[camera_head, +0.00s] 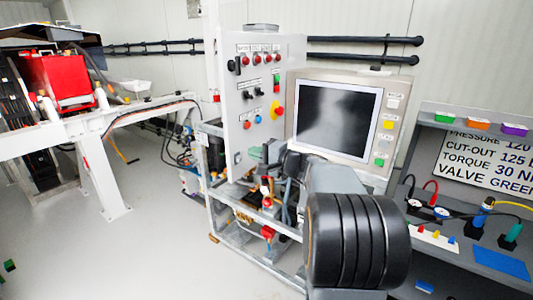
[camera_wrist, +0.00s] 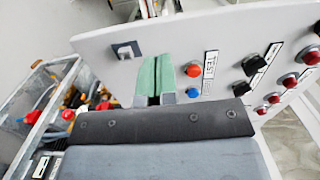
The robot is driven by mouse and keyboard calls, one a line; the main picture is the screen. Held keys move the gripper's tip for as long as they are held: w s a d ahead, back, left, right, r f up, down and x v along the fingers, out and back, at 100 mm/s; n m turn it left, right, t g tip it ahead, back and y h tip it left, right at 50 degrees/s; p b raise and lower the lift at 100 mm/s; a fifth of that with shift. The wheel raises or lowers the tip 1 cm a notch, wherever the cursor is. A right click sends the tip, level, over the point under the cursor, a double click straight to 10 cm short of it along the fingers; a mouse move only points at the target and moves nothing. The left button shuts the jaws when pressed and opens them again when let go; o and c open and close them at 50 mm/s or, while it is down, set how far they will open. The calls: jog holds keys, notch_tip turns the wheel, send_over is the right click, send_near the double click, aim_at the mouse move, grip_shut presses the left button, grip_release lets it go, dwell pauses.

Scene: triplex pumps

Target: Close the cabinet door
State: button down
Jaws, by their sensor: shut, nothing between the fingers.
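The cabinet door seems to be the light grey panel (camera_head: 240,100) with red, black, green and blue controls, left of the screen in the head view. It stands upright on the metal frame, at an angle to the screen. How far it is open I cannot tell. In the wrist view the door (camera_wrist: 225,45) fills the upper middle, with a small dark square fitting (camera_wrist: 128,50) near its edge. My gripper (camera_head: 262,153) is at the door's lower part, its green fingers (camera_wrist: 154,75) together and empty, close to the door's face. Whether they touch it is unclear.
A screen in a beige housing (camera_head: 335,118) stands right of the door. Below is a metal frame (camera_head: 260,245) with hoses and fittings. A grey bench (camera_head: 470,235) with tools is at the right. A white frame with red machinery (camera_head: 68,80) stands left. The floor between is clear.

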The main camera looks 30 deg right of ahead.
aim_at(231, 146)
jog(key=p+x, duration=0.1)
jog(key=x, duration=0.5)
jog(key=shift+r+p, duration=0.1)
jog(key=shift+p, duration=0.3)
jog(key=shift+w+a, duration=0.25)
jog(key=shift+w, duration=0.25)
